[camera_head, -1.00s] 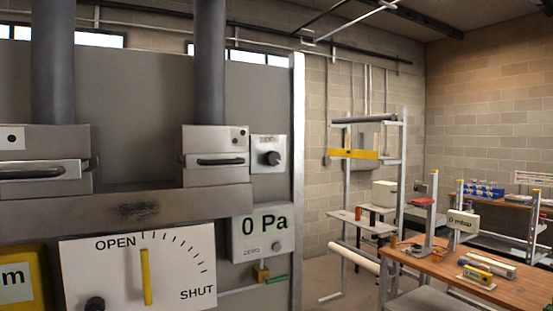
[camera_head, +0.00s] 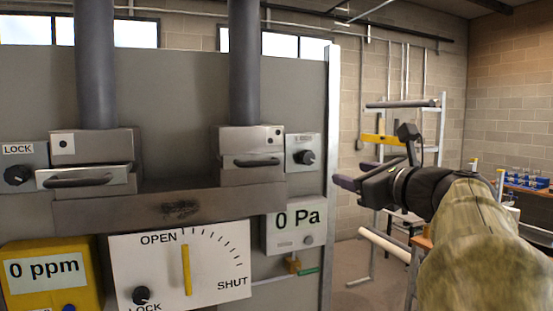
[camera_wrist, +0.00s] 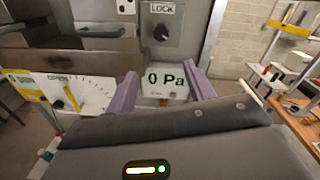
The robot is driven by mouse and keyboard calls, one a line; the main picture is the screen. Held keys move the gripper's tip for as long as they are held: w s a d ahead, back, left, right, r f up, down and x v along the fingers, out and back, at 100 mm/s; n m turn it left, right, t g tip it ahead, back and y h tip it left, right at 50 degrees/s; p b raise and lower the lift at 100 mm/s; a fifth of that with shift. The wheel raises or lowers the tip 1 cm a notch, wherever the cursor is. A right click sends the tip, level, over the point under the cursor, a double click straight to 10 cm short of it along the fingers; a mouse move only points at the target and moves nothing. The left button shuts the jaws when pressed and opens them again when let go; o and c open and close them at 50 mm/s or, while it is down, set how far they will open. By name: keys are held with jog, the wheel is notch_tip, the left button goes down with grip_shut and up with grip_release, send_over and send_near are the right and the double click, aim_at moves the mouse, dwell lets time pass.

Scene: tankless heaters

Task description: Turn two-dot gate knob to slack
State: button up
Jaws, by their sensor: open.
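The two-dot gate (camera_head: 252,155) is a grey metal box with a dark handle under the right pipe; its small label looks to bear two dots. Its black round knob (camera_head: 305,157) sits on a grey plate just right of it. In the wrist view the knob (camera_wrist: 161,33) shows below a LOCK label (camera_wrist: 162,9). My gripper (camera_head: 352,174) has purple fingers and is open and empty, to the right of the knob and apart from it. In the wrist view my gripper (camera_wrist: 160,77) has its fingers either side of the 0 Pa display, below the knob.
A one-dot gate (camera_head: 92,150) with its own LOCK knob (camera_head: 17,175) is at left. Below are a yellow 0 ppm meter (camera_head: 52,275), an OPEN–SHUT dial (camera_head: 215,262) and the 0 Pa display (camera_head: 295,224). The panel's right edge post (camera_head: 331,150) stands near my fingers.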

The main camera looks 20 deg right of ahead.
aim_at(310, 158)
jog(key=shift+d+r, duration=0.1)
jog(key=shift+r, duration=0.25)
jog(key=w+p, duration=0.2)
jog(key=w, duration=0.3)
jog(key=w+a+p, duration=0.1)
jog(key=w+p, duration=0.1)
jog(key=w, duration=0.4)
jog(key=w+p, duration=0.2)
jog(key=w, duration=0.3)
jog(key=shift+w+a, duration=0.15)
jog(key=shift+w, duration=0.15)
jog(key=shift+w+f, duration=0.1)
jog(key=shift+w, duration=0.35)
jog(key=shift+s, duration=0.1)
jog(key=shift+s, duration=0.1)
jog(key=shift+c, duration=0.2)
jog(key=c, duration=0.9)
